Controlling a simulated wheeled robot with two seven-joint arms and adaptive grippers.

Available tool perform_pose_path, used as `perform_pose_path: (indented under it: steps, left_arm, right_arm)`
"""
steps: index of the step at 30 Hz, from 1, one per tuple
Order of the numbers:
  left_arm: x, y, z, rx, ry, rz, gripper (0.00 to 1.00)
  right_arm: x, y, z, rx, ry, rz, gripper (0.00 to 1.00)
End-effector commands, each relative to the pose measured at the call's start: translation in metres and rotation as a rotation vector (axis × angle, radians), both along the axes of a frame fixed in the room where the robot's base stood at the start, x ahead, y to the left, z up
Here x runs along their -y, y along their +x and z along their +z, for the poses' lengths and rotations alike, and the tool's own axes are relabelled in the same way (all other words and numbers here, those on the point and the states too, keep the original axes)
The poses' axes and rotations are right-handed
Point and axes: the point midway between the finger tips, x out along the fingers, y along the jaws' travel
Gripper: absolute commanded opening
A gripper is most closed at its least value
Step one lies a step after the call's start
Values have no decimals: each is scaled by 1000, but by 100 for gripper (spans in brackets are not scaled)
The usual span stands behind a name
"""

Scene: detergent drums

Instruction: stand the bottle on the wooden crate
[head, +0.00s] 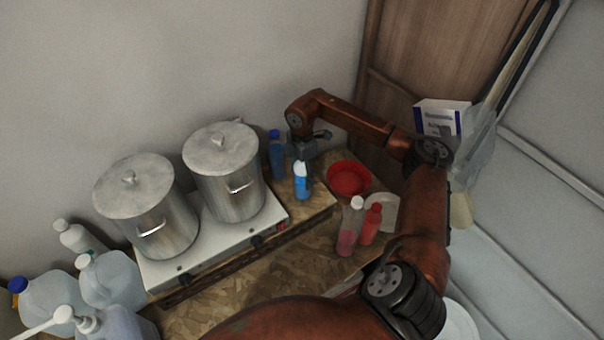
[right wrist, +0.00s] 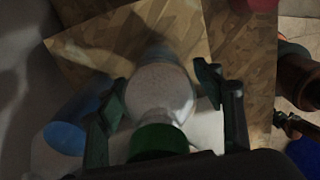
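In the right wrist view, a pale bottle with a green cap (right wrist: 158,140) stands between the two fingers of my right gripper (right wrist: 165,100), cap toward the camera. A gap shows between the bottle and the right finger, so the gripper looks open around it. The wooden top (right wrist: 95,45) lies beneath; a dark shadow falls beyond the bottle. Whether its base touches the wood is unclear. In the head view, my right gripper (head: 308,145) is over the raised wooden surface (head: 318,203) beside the hot plate; the green-capped bottle cannot be made out there. My left gripper is not in view.
A dark blue bottle (head: 276,160) and a light blue bottle (head: 301,184) stand close to the gripper. A red bowl (head: 348,179), a pink bottle (head: 348,235) and a red bottle (head: 371,226) are to the right. Two steel pots (head: 150,215) stand on the hot plate (head: 205,248).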

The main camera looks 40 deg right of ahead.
Motion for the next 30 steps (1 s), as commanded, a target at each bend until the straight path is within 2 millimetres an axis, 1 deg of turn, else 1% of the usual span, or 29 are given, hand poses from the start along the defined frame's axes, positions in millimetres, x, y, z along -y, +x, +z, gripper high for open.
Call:
perform_pose_path:
  steps: [8, 10, 13, 17, 24, 27, 30]
  left_arm:
    - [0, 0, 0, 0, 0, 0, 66]
    - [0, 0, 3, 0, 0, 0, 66]
    - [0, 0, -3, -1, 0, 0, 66]
    - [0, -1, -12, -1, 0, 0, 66]
    - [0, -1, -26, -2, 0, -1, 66]
    - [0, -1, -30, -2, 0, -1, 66]
    - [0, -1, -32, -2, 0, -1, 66]
  right_arm:
    - [0, 0, 1, 0, 0, 0, 64]
    - [0, 0, 4, 0, 0, 0, 64]
    - [0, 1, 13, 4, -1, 0, 64]
    - [0, 2, 36, 6, -1, 1, 64]
    - [0, 1, 87, 4, -1, 0, 64]
    - [0, 1, 103, 3, 0, 0, 64]
    - [0, 1, 115, 1, 0, 0, 64]
